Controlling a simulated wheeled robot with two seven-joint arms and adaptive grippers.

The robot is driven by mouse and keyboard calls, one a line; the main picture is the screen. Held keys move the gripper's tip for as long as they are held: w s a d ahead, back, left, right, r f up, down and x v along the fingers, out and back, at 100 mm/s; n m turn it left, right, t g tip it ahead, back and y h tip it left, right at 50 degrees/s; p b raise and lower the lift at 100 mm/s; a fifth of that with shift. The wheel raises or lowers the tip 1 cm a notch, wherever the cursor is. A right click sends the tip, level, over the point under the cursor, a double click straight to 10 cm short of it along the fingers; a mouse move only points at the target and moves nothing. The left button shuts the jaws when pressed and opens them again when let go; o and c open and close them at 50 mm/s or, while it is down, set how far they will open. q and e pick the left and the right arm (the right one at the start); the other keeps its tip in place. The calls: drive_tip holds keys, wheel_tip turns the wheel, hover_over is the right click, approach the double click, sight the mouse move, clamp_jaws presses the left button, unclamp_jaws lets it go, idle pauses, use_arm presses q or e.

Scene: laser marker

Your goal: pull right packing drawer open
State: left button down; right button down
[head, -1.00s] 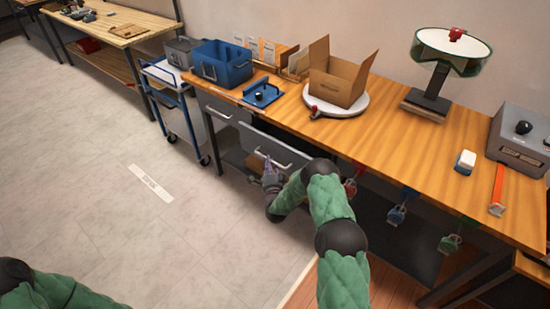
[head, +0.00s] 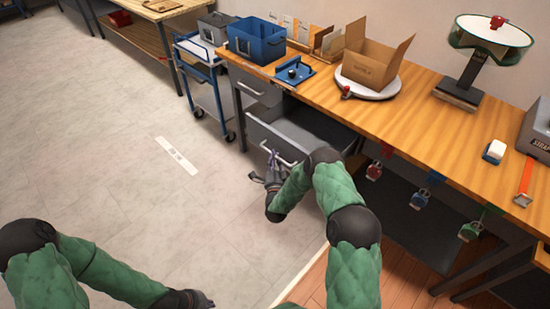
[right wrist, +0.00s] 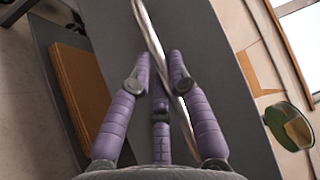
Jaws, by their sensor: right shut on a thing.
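The right packing drawer (head: 257,134) under the wooden bench is pulled out, and its grey inside (head: 312,125) shows. My right gripper (head: 272,165) is shut on the drawer's silver bar handle (head: 287,161). In the right wrist view the handle (right wrist: 148,28) runs between the purple fingers of my right gripper (right wrist: 160,75), in front of the grey drawer front (right wrist: 225,100). My left gripper (head: 195,300) is low at the bottom edge of the head view, away from the bench; its fingers are too unclear to read.
Another drawer (head: 255,88) to the left is shut. On the bench stand a blue bin (head: 256,42), an open cardboard box (head: 370,62) on a white turntable (head: 385,90), and a blue fixture (head: 294,72). A blue cart (head: 204,75) stands left. The floor in front is clear.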

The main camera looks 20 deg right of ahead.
drive_tip(key=c, duration=1.4)
unclamp_jaws()
drive_tip(key=v, duration=1.2)
